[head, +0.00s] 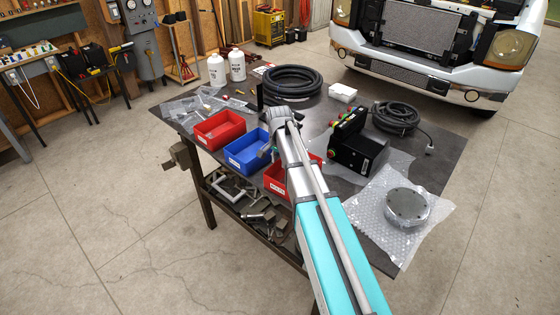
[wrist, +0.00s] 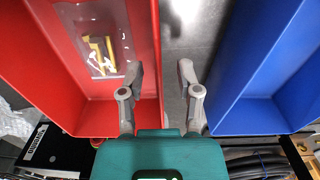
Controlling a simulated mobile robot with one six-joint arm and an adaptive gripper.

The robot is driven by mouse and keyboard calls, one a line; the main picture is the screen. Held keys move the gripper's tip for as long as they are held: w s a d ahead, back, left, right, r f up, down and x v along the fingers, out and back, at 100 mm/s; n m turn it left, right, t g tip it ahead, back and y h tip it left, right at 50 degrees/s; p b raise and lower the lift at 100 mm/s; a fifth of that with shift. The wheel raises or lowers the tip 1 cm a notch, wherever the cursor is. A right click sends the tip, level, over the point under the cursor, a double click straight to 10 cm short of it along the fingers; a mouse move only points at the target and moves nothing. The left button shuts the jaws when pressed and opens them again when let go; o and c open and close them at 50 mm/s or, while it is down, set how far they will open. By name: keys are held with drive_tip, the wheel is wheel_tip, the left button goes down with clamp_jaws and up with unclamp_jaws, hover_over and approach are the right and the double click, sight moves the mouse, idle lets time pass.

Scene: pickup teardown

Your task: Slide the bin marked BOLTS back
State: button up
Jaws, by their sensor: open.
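Three open bins stand in a row at the table's left front edge: a red bin (head: 219,131), a blue bin (head: 247,152) and a second red bin (head: 275,180), partly hidden behind my arm. Each has a white front label, too small to read surely. In the wrist view, a red bin (wrist: 62,85) holding a clear bag with yellow pieces is on the left, the blue bin (wrist: 262,112) on the right. My gripper (wrist: 159,74) is open and empty. Its left finger overlaps the red bin near its side wall; its right finger is over the gap. Contact cannot be told.
A black control box (head: 360,150) stands right of the bins. A black hose coil (head: 291,82) and two white bottles (head: 217,70) are behind. A metal disc (head: 407,205) lies on bubble wrap. Clear bags lie behind the left red bin.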

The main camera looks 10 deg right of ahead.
sight(279, 172)
drive_tip(key=shift+f+b, duration=1.15)
drive_tip(key=shift+f, duration=0.35)
clamp_jaws()
